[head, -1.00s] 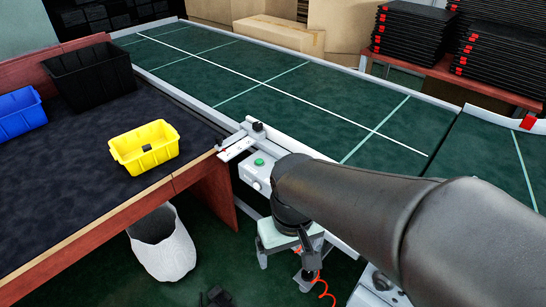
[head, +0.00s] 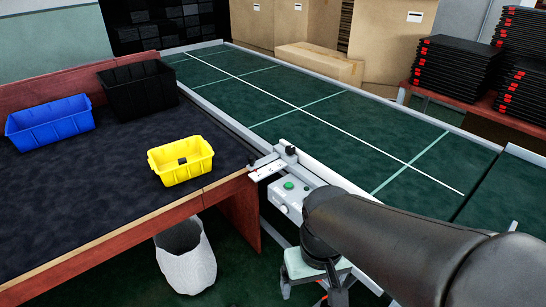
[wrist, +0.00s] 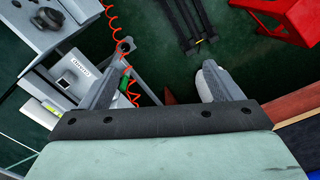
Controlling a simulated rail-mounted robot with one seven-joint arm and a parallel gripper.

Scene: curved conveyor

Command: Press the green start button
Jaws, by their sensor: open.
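The green start button (head: 289,185) sits on top of a pale grey control box (head: 292,200) at the conveyor's near edge, beside the dark-topped table. In the head view my gripper (head: 318,275) hangs lower right of the box, partly cut off by the bottom edge, with my arm reaching in from the right. In the wrist view my gripper (wrist: 160,82) has its two fingers wide apart with nothing between them, pointing down over the green floor. I cannot make out the start button for certain in the wrist view.
The green conveyor (head: 300,115) runs behind the box. A yellow bin (head: 182,173), a blue bin (head: 50,128) and a black bin (head: 138,95) stand on the table. A white waste bin (head: 190,268) is below. A red coiled cord (wrist: 117,45) hangs near one finger.

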